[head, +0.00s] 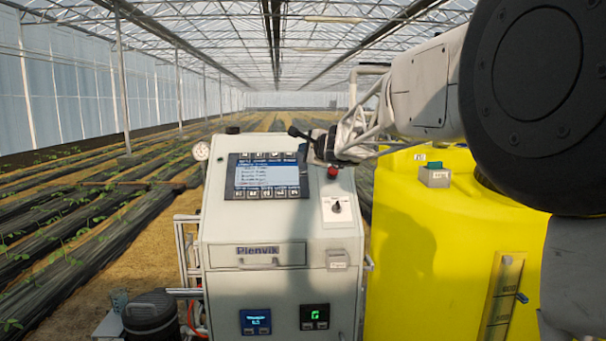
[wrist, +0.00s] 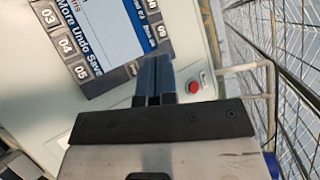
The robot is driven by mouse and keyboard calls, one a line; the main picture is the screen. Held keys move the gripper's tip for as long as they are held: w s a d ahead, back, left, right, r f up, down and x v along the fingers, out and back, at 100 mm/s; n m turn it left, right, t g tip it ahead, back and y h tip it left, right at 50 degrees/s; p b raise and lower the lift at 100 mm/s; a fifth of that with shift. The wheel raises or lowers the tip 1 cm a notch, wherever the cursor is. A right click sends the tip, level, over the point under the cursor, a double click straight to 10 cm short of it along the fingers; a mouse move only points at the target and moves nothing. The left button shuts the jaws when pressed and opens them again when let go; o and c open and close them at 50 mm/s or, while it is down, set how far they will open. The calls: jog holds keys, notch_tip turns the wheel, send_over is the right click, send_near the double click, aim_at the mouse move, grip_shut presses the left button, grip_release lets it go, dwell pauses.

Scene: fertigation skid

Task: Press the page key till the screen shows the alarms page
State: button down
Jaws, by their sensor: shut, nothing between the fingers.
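The control panel's screen (head: 267,178) is lit, set in a dark frame on the sloped top of a grey cabinet. It shows a list of text lines, too small to read in the head view. Key rows (head: 266,192) run along its top and bottom edges. In the wrist view, part of the screen (wrist: 110,35) shows with keys 03, 04 and 05 (wrist: 81,72) and the labels More, Undo and Save. No key marked page is readable. My gripper (head: 293,131) is shut and empty near the screen's upper right corner; its fingers (wrist: 154,62) overlap the frame's edge in the wrist view. Contact is unclear.
A red button (head: 333,171) and a rotary switch (head: 336,207) sit right of the screen. A gauge (head: 200,151) is at the upper left. A yellow tank (head: 420,250) stands close on the right. A drawer (head: 257,255) and small displays (head: 255,321) are below.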

jog(key=shift+f, duration=0.1)
jog(key=shift+w+f, duration=2.95)
jog(key=shift+f, duration=0.2)
jog(key=shift+w+f, duration=0.5)
jog(key=shift+f, duration=0.1)
dwell(1.3)
jog(key=shift+s+r, duration=0.55)
jog(key=shift+r, duration=0.05)
dwell(0.4)
jog(key=shift+s+r, duration=1.65)
jog(key=shift+r, duration=0.2)
